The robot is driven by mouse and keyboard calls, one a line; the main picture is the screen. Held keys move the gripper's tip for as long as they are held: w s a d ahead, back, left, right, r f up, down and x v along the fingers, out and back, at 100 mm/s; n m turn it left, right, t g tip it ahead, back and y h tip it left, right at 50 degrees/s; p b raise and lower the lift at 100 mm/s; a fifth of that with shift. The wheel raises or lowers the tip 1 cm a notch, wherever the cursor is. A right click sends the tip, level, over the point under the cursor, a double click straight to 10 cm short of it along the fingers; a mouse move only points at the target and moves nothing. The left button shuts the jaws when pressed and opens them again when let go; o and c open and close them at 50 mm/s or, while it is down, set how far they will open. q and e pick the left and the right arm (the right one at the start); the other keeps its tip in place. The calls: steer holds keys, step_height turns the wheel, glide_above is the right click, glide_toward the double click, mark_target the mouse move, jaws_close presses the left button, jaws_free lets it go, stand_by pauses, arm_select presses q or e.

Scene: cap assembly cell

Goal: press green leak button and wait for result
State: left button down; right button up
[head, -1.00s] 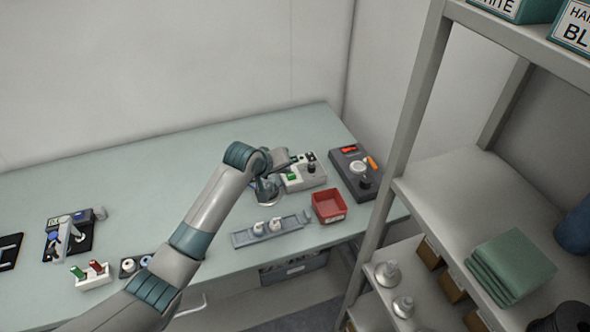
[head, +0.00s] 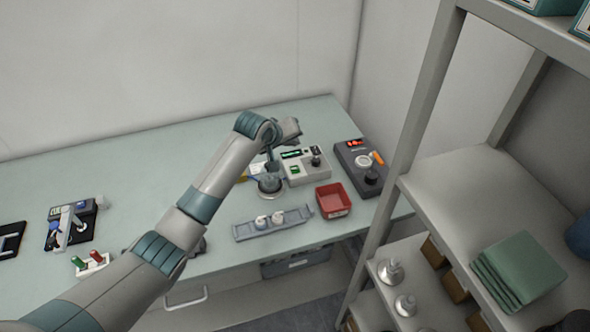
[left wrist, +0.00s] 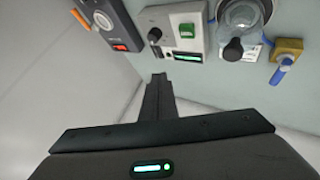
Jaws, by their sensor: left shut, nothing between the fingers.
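The leak tester is a light grey box (head: 318,172) at the back right of the bench. Its green button (head: 294,170) is on the top face, and it also shows in the left wrist view (left wrist: 187,31). A small display (left wrist: 188,57) beside the button is lit green; its text is too small to read. A black knob (head: 316,160) stands on the box. My left gripper (left wrist: 158,77) is shut and empty, its fingertips near the display edge of the box and apart from the green button. My right gripper is not in view.
A clear round vessel (head: 270,183) stands left of the tester. A dark box with a red readout (head: 354,143) is to the right. A red bin (head: 333,200) and a grey tray with two white parts (head: 273,224) lie in front. A shelf rack (head: 414,120) stands at right.

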arm_select(q)
steer(key=b, duration=0.6)
glide_above(293, 171)
step_height(293, 171, down, 6)
steer(key=shift+r, duration=0.1)
steer(key=shift+f+b, duration=0.3)
steer(key=shift+f, duration=0.85)
stand_by(0.5)
steer(key=shift+f, duration=0.35)
steer(key=shift+f, duration=0.1)
stand_by(0.5)
